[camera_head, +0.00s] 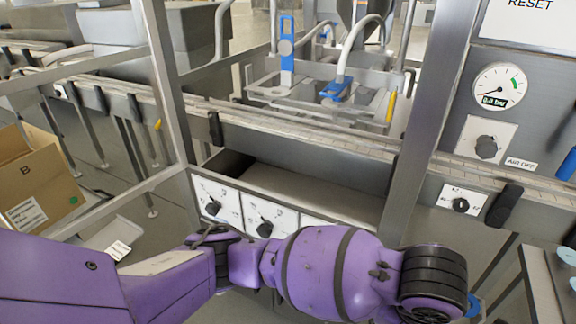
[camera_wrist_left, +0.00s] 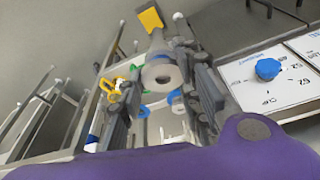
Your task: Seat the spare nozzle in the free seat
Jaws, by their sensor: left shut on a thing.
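A blue nozzle-like fitting (camera_head: 335,89) hangs under a curved pipe on the machine. My right gripper is in neither view.
A metal frame post (camera_head: 425,125) stands before the machine. A panel with a gauge (camera_head: 499,87) and knob (camera_head: 486,147) is at the right. Light blue parts (camera_head: 566,254) lie at the right edge. A cardboard box (camera_head: 35,180) is at the left. A blue knob (camera_wrist_left: 268,69) is right of the gripper.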

